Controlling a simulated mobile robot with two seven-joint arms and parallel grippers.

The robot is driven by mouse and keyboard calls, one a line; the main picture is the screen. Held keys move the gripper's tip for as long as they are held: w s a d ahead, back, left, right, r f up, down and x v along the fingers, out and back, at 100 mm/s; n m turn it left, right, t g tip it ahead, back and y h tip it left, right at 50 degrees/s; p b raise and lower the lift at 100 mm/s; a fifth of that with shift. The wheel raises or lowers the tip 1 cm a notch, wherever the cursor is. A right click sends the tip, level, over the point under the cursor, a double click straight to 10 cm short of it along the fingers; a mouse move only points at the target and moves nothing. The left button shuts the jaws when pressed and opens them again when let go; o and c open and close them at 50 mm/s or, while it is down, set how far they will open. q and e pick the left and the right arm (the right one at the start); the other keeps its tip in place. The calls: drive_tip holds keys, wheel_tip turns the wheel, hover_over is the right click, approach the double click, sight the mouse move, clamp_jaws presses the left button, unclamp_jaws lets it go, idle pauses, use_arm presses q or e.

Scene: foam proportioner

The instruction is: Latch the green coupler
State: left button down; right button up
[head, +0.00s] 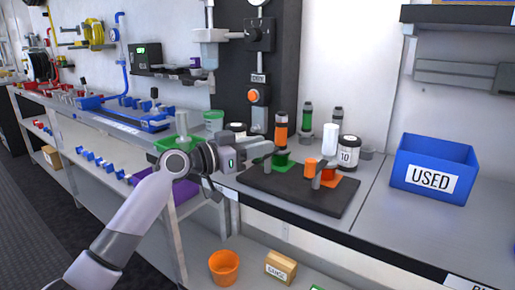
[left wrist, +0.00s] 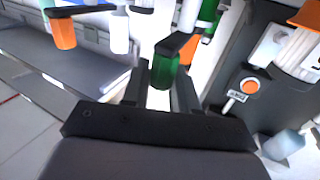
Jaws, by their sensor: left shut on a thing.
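The green coupler (head: 283,159) stands on a dark board (head: 290,192) on the bench, partly hidden by my gripper. In the left wrist view a green cylinder (left wrist: 165,74) of it shows between my fingers, with a dark lever (left wrist: 178,43) across its top. My left gripper (head: 258,155) reaches in from the left at the coupler and is shut on it. It also shows in the left wrist view (left wrist: 165,92). Whether the fingers grip the body or the lever is hard to tell. My right gripper is not in view.
Bottles, including an orange one (head: 281,132) and a white jar marked 10 (head: 349,152), stand behind. A blue USED bin (head: 433,166) is at the right. Bench between is clear.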

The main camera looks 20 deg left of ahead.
use_arm(q)
drive_tip(key=c, duration=1)
unclamp_jaws()
drive_tip(key=shift+a, duration=0.1)
drive_tip(key=shift+s, duration=0.1)
drive_tip(key=shift+v, duration=3.55)
